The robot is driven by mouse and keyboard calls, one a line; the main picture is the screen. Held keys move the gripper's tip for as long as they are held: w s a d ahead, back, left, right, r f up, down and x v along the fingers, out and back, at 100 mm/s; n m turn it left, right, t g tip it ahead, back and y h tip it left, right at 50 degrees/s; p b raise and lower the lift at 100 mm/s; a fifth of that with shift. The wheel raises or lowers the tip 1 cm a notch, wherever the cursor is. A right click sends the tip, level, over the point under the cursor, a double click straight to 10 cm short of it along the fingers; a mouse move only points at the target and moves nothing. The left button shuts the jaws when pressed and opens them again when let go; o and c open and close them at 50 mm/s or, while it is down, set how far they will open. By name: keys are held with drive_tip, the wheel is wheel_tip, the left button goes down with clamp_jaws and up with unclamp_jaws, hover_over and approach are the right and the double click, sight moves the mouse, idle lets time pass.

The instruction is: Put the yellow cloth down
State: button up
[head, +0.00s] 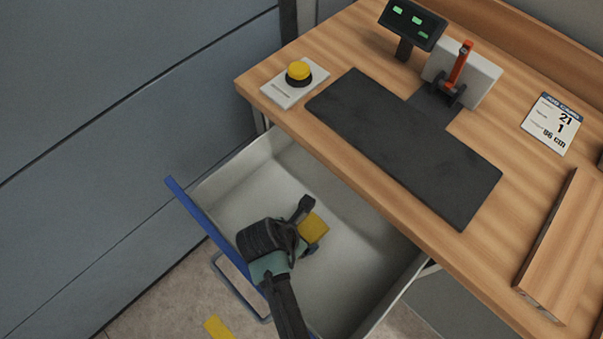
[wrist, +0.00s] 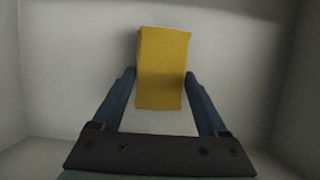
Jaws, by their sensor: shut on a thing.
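The yellow cloth (head: 314,227) is a small folded rectangular block at the end of my gripper (head: 308,238), over the open drawer (head: 225,192). In the wrist view the cloth (wrist: 162,67) sits between the two blue fingers of my gripper (wrist: 160,84), which touch its sides. The gripper is shut on it. The pale drawer floor (wrist: 80,60) shows behind the cloth. I cannot tell whether the cloth touches the floor. The drawer looks otherwise empty, though my arm hides part of it.
The drawer has a blue front edge (head: 200,215) and stands out from under the wooden worktop (head: 400,215). On the worktop are a yellow button on a plate (head: 299,73), a dark mat (head: 405,145), a job card (head: 552,124) and a stand with an orange handle (head: 460,65).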

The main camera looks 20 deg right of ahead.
drive_tip(key=shift+f, duration=1.05)
drive_tip(key=shift+f, duration=0.1)
drive_tip(key=o, duration=1.3)
drive_tip(key=shift+o, duration=0.2)
drive_tip(key=p+v, duration=0.2)
drive_tip(key=v, duration=1)
drive_tip(key=w+a+r+m+t+y, duration=0.1)
drive_tip(key=w+r+m+t, duration=0.45)
drive_tip(key=w+r, duration=0.75)
drive_tip(key=w+a+r+m+t, duration=0.1)
drive_tip(key=w+r+m+t, duration=0.15)
drive_tip(key=r, duration=0.55)
drive_tip(key=w+a+r+m+t+y, duration=0.1)
drive_tip(key=w+r+m+t, duration=0.15)
drive_tip(key=r, duration=0.65)
drive_tip(key=w+a+r+m+t, duration=0.1)
drive_tip(key=w+r+m+t, duration=0.2)
drive_tip(key=r, duration=0.5)
drive_tip(key=s+r+m+t+y, duration=0.1)
drive_tip(key=s+r+m+t, duration=0.3)
drive_tip(key=r, duration=1.1)
drive_tip(key=s+a+r+m+t+y, duration=0.1)
drive_tip(key=s+r+m+t, duration=0.3)
drive_tip(key=s+r+t, duration=0.4)
wheel_tip(320, 180, up, 7)
drive_tip(key=shift+s+a+r, duration=0.1)
drive_tip(key=shift+s+a, duration=0.15)
drive_tip(key=shift+s, duration=0.75)
